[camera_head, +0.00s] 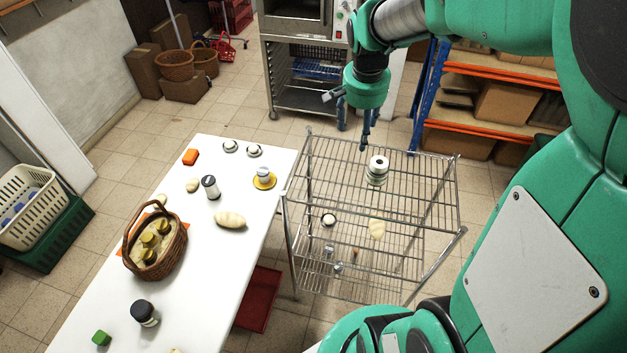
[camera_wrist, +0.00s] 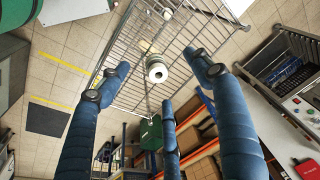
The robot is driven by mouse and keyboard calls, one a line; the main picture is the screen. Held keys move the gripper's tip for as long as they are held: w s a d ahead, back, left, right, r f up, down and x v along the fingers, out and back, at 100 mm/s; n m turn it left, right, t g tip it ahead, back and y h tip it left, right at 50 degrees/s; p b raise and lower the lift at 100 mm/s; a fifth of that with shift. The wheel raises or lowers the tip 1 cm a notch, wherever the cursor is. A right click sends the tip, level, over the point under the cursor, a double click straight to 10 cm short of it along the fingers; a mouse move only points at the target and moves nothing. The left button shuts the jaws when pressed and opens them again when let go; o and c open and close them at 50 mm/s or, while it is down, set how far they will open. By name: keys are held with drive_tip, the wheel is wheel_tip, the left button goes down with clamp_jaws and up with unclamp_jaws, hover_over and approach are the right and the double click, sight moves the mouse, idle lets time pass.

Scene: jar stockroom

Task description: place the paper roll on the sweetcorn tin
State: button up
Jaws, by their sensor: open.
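A white paper roll (camera_head: 378,163) with a dark hole in its top stands upright on the top shelf of the wire rack. A short tin (camera_head: 375,179) with greenish bands seems to be directly under it; I cannot read its label. In the wrist view the roll's holed end (camera_wrist: 157,72) faces the camera, and the banded body stretches behind it. My gripper (camera_head: 353,130) is open and empty, above and slightly left of the roll in the head view. In the wrist view its blue fingers (camera_wrist: 156,86) are spread around the roll's outline, apparently without touching it.
The wire rack (camera_head: 330,160) has free room on top and several items lower down. A white table (camera_head: 190,290) on the left holds a wicker basket (camera_head: 166,262), jars and a yellow saucer (camera_head: 272,184) with a small container. Shelves with boxes (camera_head: 505,103) stand behind.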

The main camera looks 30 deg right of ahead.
drive_tip(key=s+a+r+n+t, duration=0.1)
drive_tip(key=s+a+r+n, duration=0.1)
drive_tip(key=s+a, duration=0.3)
drive_tip(key=s+a+r+n+t+y, duration=0.1)
drive_tip(key=s+a+r+n, duration=0.2)
drive_tip(key=a, duration=0.7)
drive_tip(key=s+a+r+n+t, duration=0.2)
drive_tip(key=s+a+r+n, duration=0.1)
drive_tip(key=s+a+n, duration=0.3)
drive_tip(key=s+a, duration=0.2)
drive_tip(key=shift+a+r, duration=0.15)
drive_tip(key=shift+a, duration=0.2)
wheel_tip(320, 180, down, 10)
drive_tip(key=b, duration=1)
